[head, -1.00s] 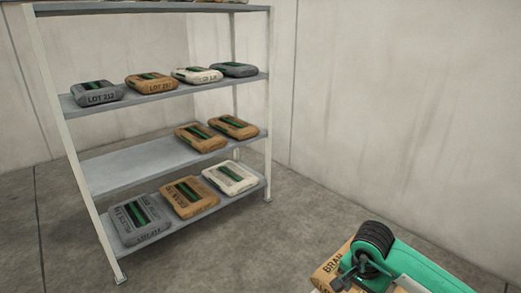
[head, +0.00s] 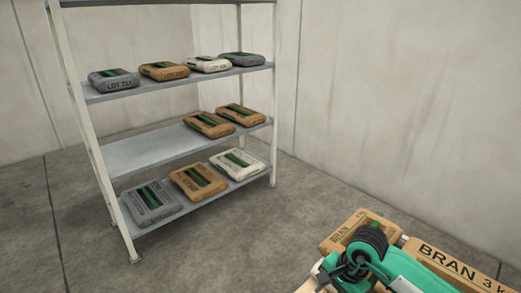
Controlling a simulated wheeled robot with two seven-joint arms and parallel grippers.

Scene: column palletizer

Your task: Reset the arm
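My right arm, green with a black ribbed joint, comes in from the lower right. Its gripper end (head: 337,272) is low in the view, in front of brown packages marked BRAN (head: 351,229). I cannot tell from here whether its fingers are open or shut, or whether it touches a package. A second brown package reading "BRAN 3 k" (head: 462,266) lies to the right, partly cut off by the picture edge and partly covered by my arm. My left gripper is not in view.
A grey metal shelf rack (head: 140,155) stands at the left with grey, brown and white bags on several levels. The left part of its middle shelf is bare. Open concrete floor (head: 255,235) lies between rack and packages. Plain walls (head: 390,100) stand behind.

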